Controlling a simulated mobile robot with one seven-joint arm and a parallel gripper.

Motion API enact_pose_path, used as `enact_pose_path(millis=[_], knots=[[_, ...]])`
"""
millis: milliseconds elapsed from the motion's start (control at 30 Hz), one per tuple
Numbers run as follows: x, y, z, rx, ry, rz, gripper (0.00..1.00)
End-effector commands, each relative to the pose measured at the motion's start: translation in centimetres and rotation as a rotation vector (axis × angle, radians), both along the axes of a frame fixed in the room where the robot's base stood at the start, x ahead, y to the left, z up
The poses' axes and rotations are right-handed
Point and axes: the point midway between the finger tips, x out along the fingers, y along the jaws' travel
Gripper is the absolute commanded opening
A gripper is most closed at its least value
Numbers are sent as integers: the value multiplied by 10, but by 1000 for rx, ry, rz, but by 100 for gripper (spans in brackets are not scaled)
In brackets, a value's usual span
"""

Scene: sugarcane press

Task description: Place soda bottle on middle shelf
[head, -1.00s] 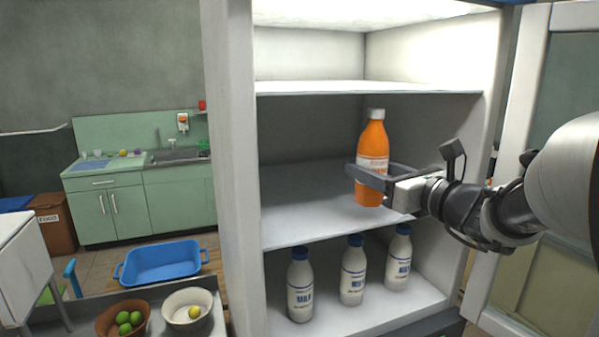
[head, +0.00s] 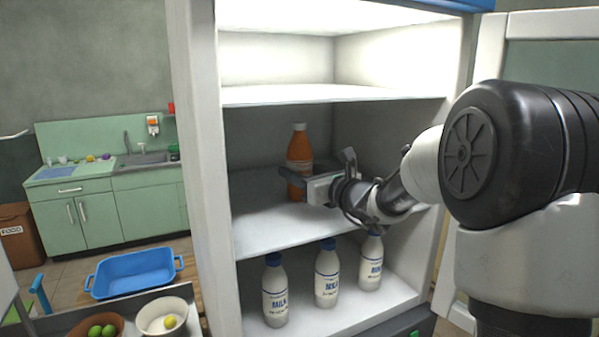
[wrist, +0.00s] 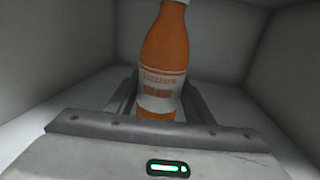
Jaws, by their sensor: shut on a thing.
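The soda bottle (head: 299,150) is orange with a white cap and a pale label. It is upright inside the open fridge, in the space above the middle shelf (head: 265,228). My gripper (head: 297,178) is shut on its lower part. In the wrist view the bottle (wrist: 165,50) stands between the two fingers (wrist: 158,100), its label facing the camera.
Several white milk bottles with blue caps, such as one (head: 275,290), stand on the lower shelf. The upper shelf (head: 330,95) is empty and lies above the bottle's cap. The middle shelf is otherwise clear.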

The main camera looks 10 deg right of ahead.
Motion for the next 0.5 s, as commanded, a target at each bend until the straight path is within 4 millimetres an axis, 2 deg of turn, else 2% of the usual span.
enact_pose_path(millis=[367,400,500], knots=[[0,0,-4,1,-4,0,6],[0,0,-6,0,-1,0,49],[0,0,-4,0,-1,0,66]])
